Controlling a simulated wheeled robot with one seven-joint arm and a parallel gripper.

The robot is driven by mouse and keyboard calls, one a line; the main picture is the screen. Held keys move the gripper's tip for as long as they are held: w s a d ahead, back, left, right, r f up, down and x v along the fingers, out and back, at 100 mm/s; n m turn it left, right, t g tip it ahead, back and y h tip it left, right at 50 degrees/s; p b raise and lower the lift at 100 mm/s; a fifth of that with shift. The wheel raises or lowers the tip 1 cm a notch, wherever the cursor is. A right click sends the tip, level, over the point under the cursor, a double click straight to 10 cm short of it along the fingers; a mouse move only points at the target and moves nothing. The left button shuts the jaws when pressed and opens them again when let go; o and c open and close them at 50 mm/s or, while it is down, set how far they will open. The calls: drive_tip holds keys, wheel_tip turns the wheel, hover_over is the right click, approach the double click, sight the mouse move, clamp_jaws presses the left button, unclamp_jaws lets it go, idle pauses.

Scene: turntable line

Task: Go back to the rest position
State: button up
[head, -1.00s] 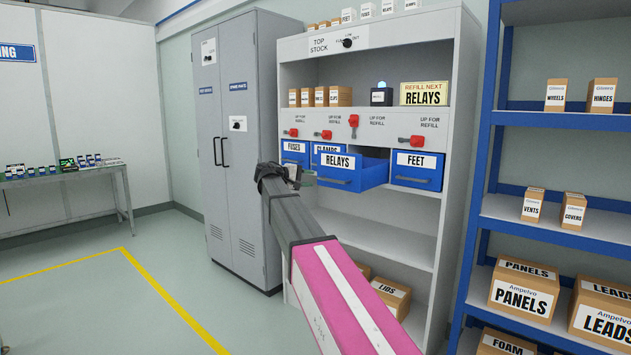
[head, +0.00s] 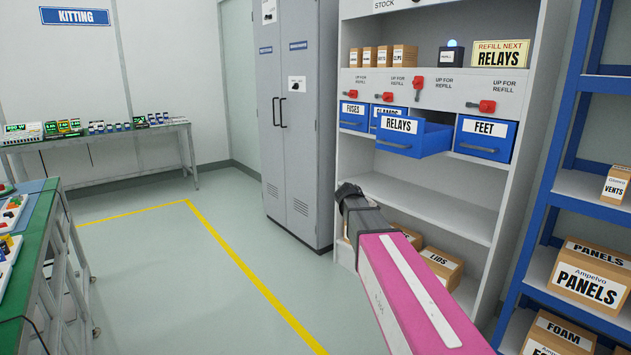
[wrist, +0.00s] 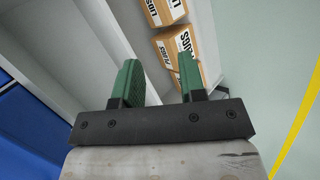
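My arm reaches forward from the lower right in the head view, its dark wrist end in front of the shelf's lower part; the fingers are hidden there. In the wrist view my gripper (wrist: 160,82) shows two green fingers standing apart with nothing between them.
The FEET drawer (head: 485,138) and FUSES drawer (head: 353,116) sit in the cabinet. A grey locker (head: 295,120) stands left of it. A blue rack (head: 560,190) is at right. A green-topped bench (head: 32,235) is at left. The floor between (head: 190,290) is clear.

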drive_tip(key=s+a+f+m+g+y, duration=0.1)
drive_tip(key=s+f+y, duration=0.3)
drive_tip(key=s+f, duration=0.6)
drive_tip(key=s+a+f+m+g+y, duration=0.1)
drive_tip(key=s+a+f+m+y, duration=0.2)
drive_tip(key=s+f, duration=0.7)
drive_tip(key=s+y, duration=0.1)
drive_tip(key=s, duration=0.3)
drive_tip(key=shift+f+g+y, duration=0.2)
drive_tip(key=shift+g+y, duration=0.1)
drive_tip(key=shift+g, duration=0.1)
